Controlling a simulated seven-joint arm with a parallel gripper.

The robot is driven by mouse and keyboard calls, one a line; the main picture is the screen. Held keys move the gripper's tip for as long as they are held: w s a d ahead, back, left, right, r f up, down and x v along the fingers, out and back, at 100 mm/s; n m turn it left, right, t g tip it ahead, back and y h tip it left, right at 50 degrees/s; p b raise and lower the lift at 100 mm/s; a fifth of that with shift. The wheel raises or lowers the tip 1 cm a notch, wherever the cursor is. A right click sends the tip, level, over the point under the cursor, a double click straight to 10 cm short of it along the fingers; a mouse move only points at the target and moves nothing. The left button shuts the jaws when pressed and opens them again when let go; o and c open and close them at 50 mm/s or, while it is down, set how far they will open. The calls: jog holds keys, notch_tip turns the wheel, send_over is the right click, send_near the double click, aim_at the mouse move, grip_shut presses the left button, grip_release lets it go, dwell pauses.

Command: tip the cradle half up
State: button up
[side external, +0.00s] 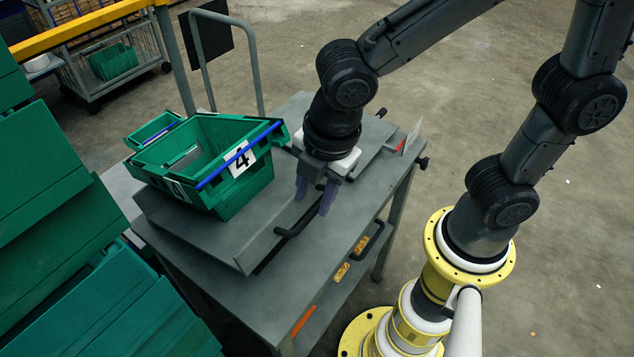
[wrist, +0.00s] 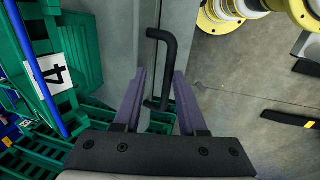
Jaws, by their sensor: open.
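The cradle half (side external: 258,238) is a grey metal plate with a raised edge on the cart top, lying low under a green crate (side external: 245,195) marked 4. A black bar handle (side external: 296,222) sticks out from its near right edge. My gripper (side external: 313,205) points down with its purple fingers beside the upper end of this handle. In the wrist view my gripper (wrist: 160,72) is open, and the handle (wrist: 168,45) shows between and beyond the fingers. It is not clear whether a finger touches it. The crate's label (wrist: 55,75) shows at left there.
The grey cart (side external: 210,272) carries everything, with a push rail (side external: 258,60) behind. A second grey plate (side external: 375,135) lies behind my gripper. Stacked green crates (side external: 60,200) stand close at left. Open floor (side external: 570,230) lies at right.

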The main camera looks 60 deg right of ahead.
notch_tip(320, 180, up, 14)
jog(key=s, duration=0.2)
jog(key=shift+s+f, duration=0.2)
jog(key=shift+s, duration=0.1)
jog(key=shift+d, duration=0.1)
jog(key=d+m+t, duration=0.1)
jog(key=d+m, duration=0.5)
jog(key=d, duration=0.5)
jog(key=s+d+f+m+t, duration=0.2)
jog(key=s+d+f+m, duration=0.3)
jog(key=m, duration=0.7)
jog(key=shift+d+f, duration=0.25)
jog(key=shift+f, duration=0.05)
dwell(0.5)
